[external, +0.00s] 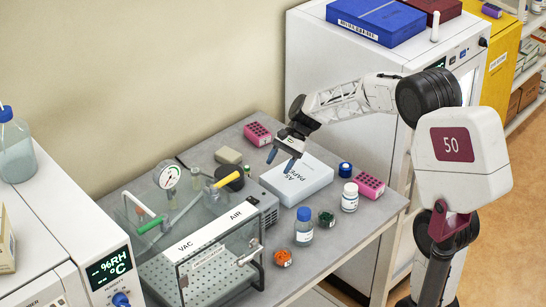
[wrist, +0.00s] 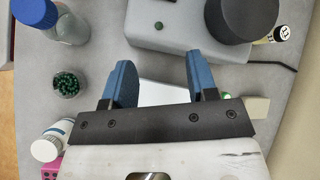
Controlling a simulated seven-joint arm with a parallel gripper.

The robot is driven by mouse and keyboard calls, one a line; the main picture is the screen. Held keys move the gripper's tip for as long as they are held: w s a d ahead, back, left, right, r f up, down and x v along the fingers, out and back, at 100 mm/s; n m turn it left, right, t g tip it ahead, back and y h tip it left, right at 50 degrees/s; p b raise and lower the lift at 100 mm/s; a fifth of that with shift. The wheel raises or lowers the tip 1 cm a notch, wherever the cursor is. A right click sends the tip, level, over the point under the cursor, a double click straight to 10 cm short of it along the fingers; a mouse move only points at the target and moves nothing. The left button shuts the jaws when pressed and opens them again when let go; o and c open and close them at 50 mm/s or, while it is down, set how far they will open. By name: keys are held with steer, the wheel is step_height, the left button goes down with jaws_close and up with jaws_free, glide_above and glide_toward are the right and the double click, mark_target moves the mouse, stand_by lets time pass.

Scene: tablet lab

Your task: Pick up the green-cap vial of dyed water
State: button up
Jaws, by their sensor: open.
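A small green cap (external: 247,169), apparently the green-cap vial, shows beside a beige block in the external view. In the wrist view a small bit of green (wrist: 232,114) shows just behind my gripper's right finger, partly covered by the gripper body. The vial's body and its liquid cannot be made out. My gripper (external: 281,160) is open and empty, above the table by the white paper box and to the right of the green cap. In the wrist view its two blue fingers (wrist: 160,80) stand wide apart with nothing between them.
The white paper box (external: 297,178) lies below my gripper. A grey pump unit (external: 262,205) and clear chamber (external: 205,250) stand left. A blue-cap bottle (external: 304,228), green-bead jar (external: 326,218), white bottle (external: 349,198) and pink rack (external: 369,185) stand right. The beige block (external: 228,155) is behind.

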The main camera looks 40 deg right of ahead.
mark_target(247, 170)
steer(key=w+d+f+m, duration=0.1)
steer(key=w, duration=0.2)
steer(key=w+d+f+m+y, duration=0.1)
steer(key=w+f, duration=0.1)
steer(key=w, duration=0.1)
steer(key=w+d+f+m+y, duration=0.1)
steer(key=w+d+f, duration=0.1)
steer(key=w, duration=0.1)
steer(key=shift+d+f+t, duration=0.1)
steer(key=shift+f+t, duration=0.05)
steer(key=shift+t, duration=0.25)
steer(key=w+d+f+m+y, duration=0.1)
steer(key=w+f, duration=0.1)
steer(key=w+d+f+m+t, duration=0.1)
steer(key=w+d+f, duration=0.1)
steer(key=w, duration=0.1)
steer(key=w+d+f+m+y, duration=0.1)
steer(key=w+d+f+m, duration=0.1)
steer(key=w, duration=0.1)
steer(key=shift+d+f+t+y, duration=0.15)
steer(key=shift+f+t+y, duration=0.15)
steer(key=shift+f+t, duration=0.1)
steer(key=shift+x, duration=1.3)
steer(key=shift+x, duration=2.6)
steer(key=c, duration=1)
